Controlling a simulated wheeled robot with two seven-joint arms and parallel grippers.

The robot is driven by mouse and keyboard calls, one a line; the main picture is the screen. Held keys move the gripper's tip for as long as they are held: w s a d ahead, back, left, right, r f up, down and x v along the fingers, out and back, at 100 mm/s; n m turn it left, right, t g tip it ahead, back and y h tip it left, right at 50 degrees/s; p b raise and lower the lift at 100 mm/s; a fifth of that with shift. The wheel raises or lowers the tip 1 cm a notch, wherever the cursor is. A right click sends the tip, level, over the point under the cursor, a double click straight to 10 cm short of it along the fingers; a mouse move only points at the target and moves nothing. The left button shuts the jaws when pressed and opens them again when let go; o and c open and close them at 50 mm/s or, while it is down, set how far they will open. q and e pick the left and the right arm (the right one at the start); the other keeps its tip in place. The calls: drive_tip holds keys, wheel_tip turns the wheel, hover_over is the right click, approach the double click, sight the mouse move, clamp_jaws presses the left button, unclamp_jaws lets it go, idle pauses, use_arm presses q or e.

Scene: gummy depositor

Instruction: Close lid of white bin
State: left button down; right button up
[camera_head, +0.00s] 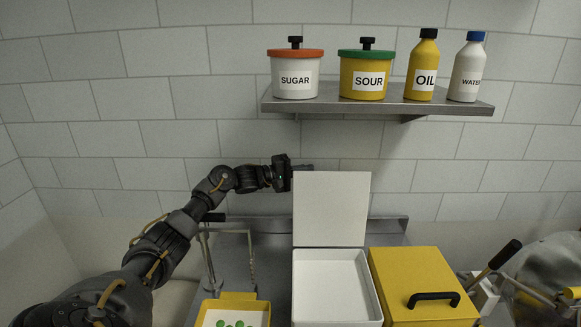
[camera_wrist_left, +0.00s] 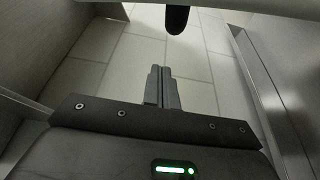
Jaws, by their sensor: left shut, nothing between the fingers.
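The white bin (camera_head: 335,290) stands open on the metal counter, and its inside looks empty. Its flat white lid (camera_head: 331,209) stands upright at the bin's back edge. My left gripper (camera_head: 301,168) is shut and empty, at the height of the lid's top left corner. Its tips are close to that corner or behind it; I cannot tell if they touch. The left wrist view shows the shut fingers (camera_wrist_left: 162,88) with nothing between them. My right gripper is not in view.
A yellow bin (camera_head: 420,270) with a closed lid and black handle stands right of the white bin. A yellow tray (camera_head: 258,312) with green gummies is at the front left. A wall shelf (camera_head: 380,105) above holds labelled containers. Metal machinery (camera_head: 545,270) is at the far right.

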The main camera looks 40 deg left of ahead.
sight(308, 175)
use_arm(q)
drive_tip(key=s+d+p, duration=0.2)
drive_tip(key=d+p, duration=0.1)
drive_tip(key=shift+s, duration=0.25)
idle(0.4)
